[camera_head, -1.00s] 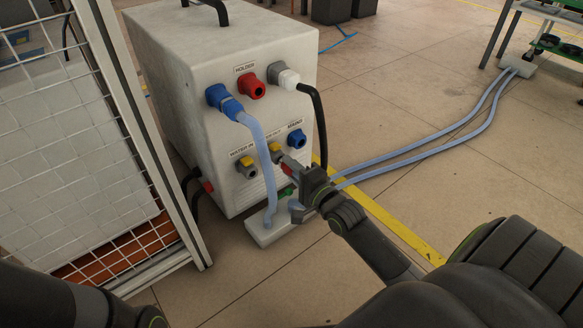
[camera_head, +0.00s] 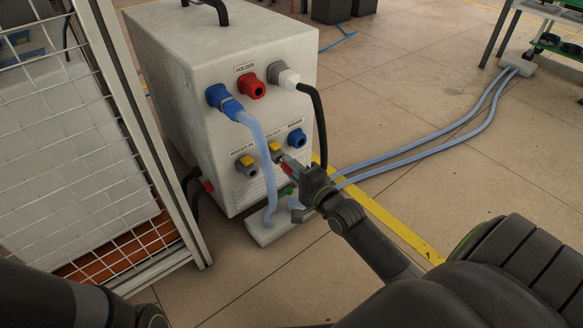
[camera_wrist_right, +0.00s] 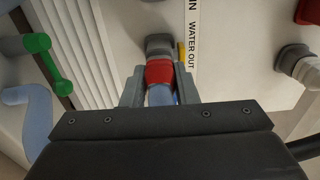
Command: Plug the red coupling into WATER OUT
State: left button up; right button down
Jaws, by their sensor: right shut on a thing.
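The red coupling (camera_head: 287,168) is in my right gripper (camera_head: 295,175), on a light blue hose, in front of the heater's lower front. Its front end is at or very close to the WATER OUT port (camera_head: 276,151), which has a yellow latch. In the right wrist view the coupling's red ring (camera_wrist_right: 159,74) lies between the two grey fingers (camera_wrist_right: 159,92). A grey round part (camera_wrist_right: 160,46) is directly ahead of it, beside the WATER OUT label (camera_wrist_right: 192,45). I cannot tell whether the coupling is seated. My left gripper is out of view.
The WATER IN port (camera_head: 247,167) is to the left. A blue coupling (camera_head: 221,98) with a hose hanging in front of the panel sits above it. A mesh fence (camera_head: 85,150) stands left.

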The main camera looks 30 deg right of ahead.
jog(key=shift+w, duration=0.6)
jog(key=c, duration=1.1)
grip_release()
jog(key=shift+o, duration=0.2)
jog(key=shift+s, duration=0.55)
jog(key=s+d, duration=0.1)
jog(key=s, duration=1.5)
jog(key=shift+s+d, duration=0.15)
